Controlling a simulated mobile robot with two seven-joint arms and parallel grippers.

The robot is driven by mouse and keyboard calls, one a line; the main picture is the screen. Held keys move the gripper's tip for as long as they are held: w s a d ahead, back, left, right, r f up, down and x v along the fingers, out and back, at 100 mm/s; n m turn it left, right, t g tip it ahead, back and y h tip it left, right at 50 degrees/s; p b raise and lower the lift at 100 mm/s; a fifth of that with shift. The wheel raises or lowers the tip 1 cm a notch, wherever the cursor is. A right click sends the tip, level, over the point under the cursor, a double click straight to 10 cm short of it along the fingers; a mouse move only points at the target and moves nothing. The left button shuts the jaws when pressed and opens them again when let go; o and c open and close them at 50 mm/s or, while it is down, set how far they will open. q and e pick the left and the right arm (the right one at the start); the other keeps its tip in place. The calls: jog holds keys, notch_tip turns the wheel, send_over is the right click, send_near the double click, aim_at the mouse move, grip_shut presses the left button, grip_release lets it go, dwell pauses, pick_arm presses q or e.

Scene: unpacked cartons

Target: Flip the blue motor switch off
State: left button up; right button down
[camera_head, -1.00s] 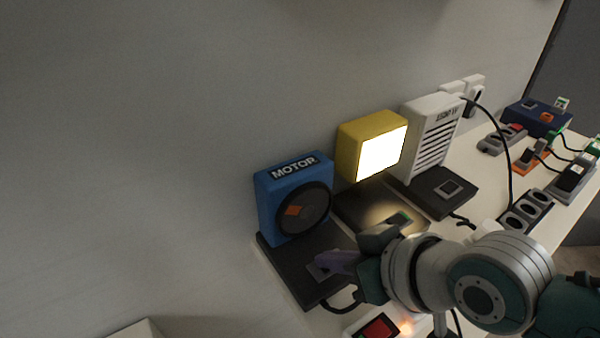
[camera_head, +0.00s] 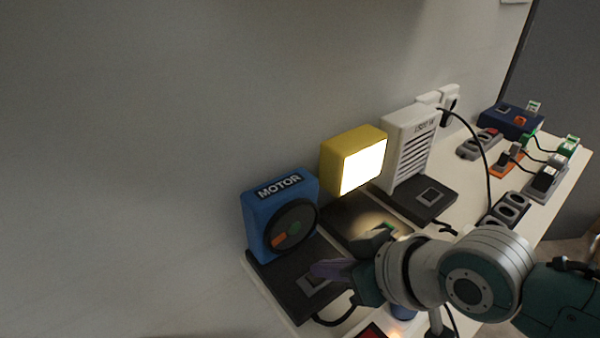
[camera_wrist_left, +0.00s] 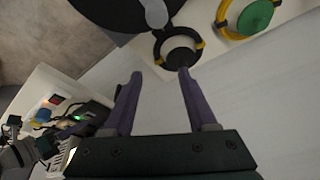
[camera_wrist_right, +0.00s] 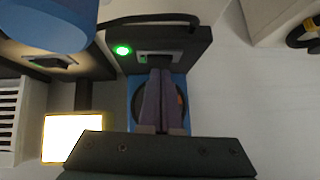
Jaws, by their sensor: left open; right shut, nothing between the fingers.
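The blue motor box (camera_head: 254,218) stands against the wall on a black base (camera_head: 275,275). Its round dark face (camera_head: 303,217) carries an orange mark. The grey switch (camera_head: 306,286) on the base is partly covered by my right gripper (camera_head: 322,270). In the right wrist view the closed purple fingers (camera_wrist_right: 160,75) point at the switch (camera_wrist_right: 155,57), with tips at or just above it; contact cannot be told. A green light (camera_wrist_right: 122,50) glows beside it. My left gripper (camera_wrist_left: 158,75) is open and empty, seen only in its own wrist view.
A lit yellow lamp (camera_head: 350,145) and a white louvred unit (camera_head: 409,140) stand right of the motor. Sockets (camera_head: 508,208), cables and a dark blue box (camera_head: 505,119) lie further right. A red switch (camera_head: 372,332) shows below my right gripper.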

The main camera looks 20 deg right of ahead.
notch_tip(320, 180, up, 3)
jog(key=shift+a+r+p, duration=0.15)
jog(key=shift+r+p, duration=0.05)
jog(key=shift+p, duration=0.65)
pick_arm(q)
notch_tip(320, 180, up, 6)
jog(key=p, duration=0.3)
jog(key=shift+s+d, duration=0.25)
jog(key=shift+s, duration=0.05)
pick_arm(e)
jog(key=a+v, duration=0.1)
jog(key=v, duration=0.8)
jog(key=shift+s+r, duration=0.25)
jog(key=shift+s, duration=0.25)
pick_arm(q)
jog(key=shift+f, duration=0.15)
